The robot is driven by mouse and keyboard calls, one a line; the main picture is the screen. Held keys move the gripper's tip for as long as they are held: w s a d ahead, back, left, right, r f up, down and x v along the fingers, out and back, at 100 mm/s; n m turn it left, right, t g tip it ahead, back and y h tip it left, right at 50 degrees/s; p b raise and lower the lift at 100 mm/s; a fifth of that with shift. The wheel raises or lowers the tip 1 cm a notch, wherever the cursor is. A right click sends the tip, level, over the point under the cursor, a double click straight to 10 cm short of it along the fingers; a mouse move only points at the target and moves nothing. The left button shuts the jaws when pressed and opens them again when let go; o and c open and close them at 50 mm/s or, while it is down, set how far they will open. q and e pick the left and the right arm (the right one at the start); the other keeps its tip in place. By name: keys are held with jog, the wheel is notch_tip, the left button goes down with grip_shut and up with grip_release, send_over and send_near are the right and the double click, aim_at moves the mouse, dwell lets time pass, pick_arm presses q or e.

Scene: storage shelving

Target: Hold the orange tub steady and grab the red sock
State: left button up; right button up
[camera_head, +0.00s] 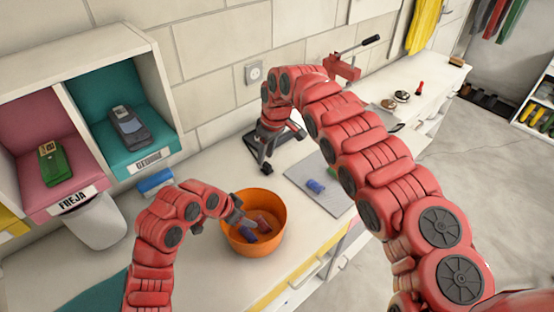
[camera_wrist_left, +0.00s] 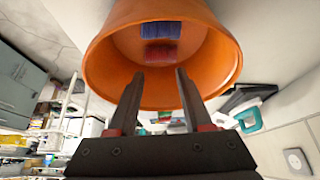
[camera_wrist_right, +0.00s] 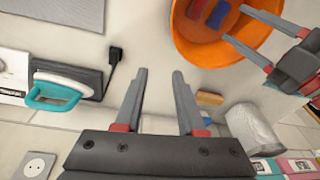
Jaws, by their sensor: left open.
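The orange tub (camera_head: 277,203) stands on the counter. It also shows in the left wrist view (camera_wrist_left: 105,65) and the right wrist view (camera_wrist_right: 190,45). Inside lie the red sock (camera_wrist_left: 160,54), rolled up, and a blue rolled sock (camera_wrist_left: 160,30) beside it; the red sock also shows at the right wrist view's top edge (camera_wrist_right: 198,8). My left gripper (camera_wrist_left: 158,82) is open at the tub's rim, its fingers reaching over the opening, apart from the socks. Whether its fingers touch the rim is unclear. My right gripper (camera_wrist_right: 159,77) is open and empty, above the counter behind the tub.
An iron with a teal handle (camera_wrist_right: 55,92) stands behind my right gripper. A grey mat (camera_head: 302,174) with a blue item (camera_head: 315,186) lies right of the tub. My right arm spans the counter's right side.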

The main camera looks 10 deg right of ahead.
jog(key=g+h, duration=0.1)
jog(key=g, duration=0.1)
send_near(274, 197)
jog(key=f, duration=0.8)
jog(key=s+a+f, duration=0.1)
jog(key=f, duration=0.3)
jog(key=shift+d+n, duration=0.1)
jog(key=shift+n, duration=0.2)
grip_shut()
